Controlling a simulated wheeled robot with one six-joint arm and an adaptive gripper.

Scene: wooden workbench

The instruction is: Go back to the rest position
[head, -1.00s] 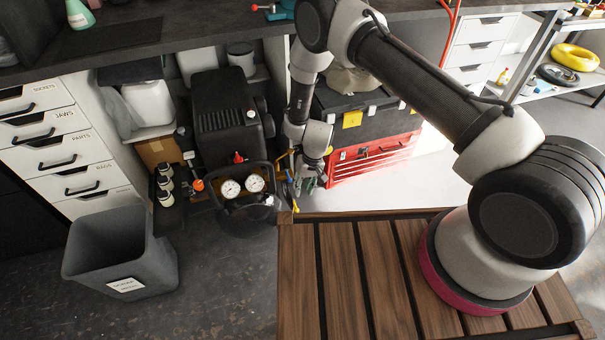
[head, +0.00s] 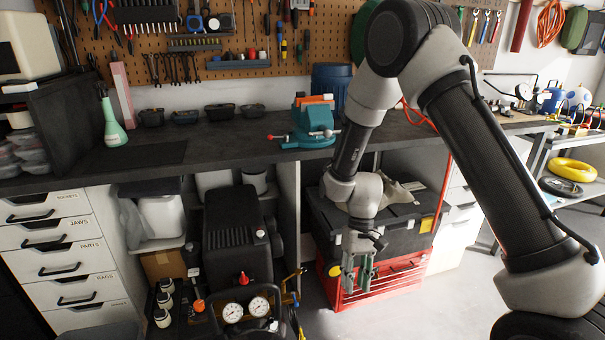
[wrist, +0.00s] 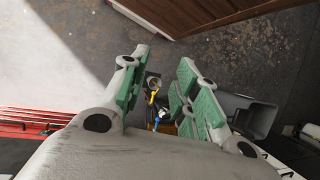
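My gripper (head: 358,276) hangs down in the head view, in front of the red tool chest (head: 409,272). Its two green-padded fingers stand apart with nothing between them. In the wrist view my gripper (wrist: 158,70) is also open and empty, with the dark floor beyond the gap. My arm reaches in from the right of the head view, bends at the top and comes down to the gripper.
A black compressor with gauges (head: 238,240) stands left of the gripper. The workbench (head: 225,150) holds a teal vise (head: 311,125) and a green bottle (head: 112,125). A grey bin (wrist: 252,112) shows in the wrist view. Open floor lies in front of the chest.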

